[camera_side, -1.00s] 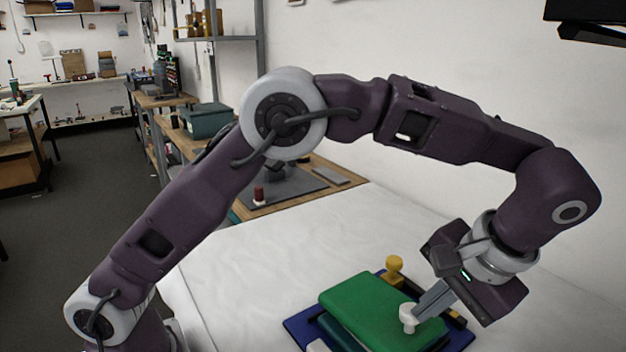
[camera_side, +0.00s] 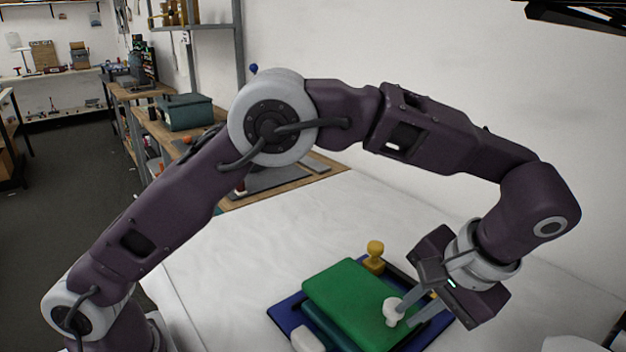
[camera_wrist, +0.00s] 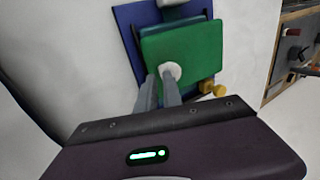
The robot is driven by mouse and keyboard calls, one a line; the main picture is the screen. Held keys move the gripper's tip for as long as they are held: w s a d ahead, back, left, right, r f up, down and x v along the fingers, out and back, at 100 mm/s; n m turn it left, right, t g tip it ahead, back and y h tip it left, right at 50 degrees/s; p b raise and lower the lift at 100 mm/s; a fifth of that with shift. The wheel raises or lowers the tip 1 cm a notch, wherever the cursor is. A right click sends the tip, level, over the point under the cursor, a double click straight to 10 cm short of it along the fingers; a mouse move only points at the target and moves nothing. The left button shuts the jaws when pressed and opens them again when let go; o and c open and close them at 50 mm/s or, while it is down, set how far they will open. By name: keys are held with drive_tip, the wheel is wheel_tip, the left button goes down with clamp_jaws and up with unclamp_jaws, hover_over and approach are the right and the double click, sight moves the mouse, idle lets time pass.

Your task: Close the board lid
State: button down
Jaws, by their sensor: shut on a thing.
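The green lid (camera_side: 350,295) lies over a dark teal body (camera_side: 308,318) on a blue base (camera_side: 285,318). A white knob (camera_side: 391,311) stands on the lid near its right edge. My gripper (camera_side: 403,312) reaches down from the right and is shut on this knob. In the wrist view the green lid (camera_wrist: 190,50) fills the top middle, with the white knob (camera_wrist: 170,70) at the tips of my gripper (camera_wrist: 162,85). A sliver of teal shows between lid and base. I cannot tell whether the lid sits fully flat.
A yellow knob (camera_side: 375,256) stands behind the lid. A white piece (camera_side: 308,340) sits at the base's front left. The white table (camera_side: 225,265) is clear to the left. A wall rises behind, and a wooden bench (camera_side: 290,178) with tools stands beyond.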

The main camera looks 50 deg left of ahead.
drive_tip(key=shift+a+f, duration=0.15)
drive_tip(key=shift+f, duration=0.1)
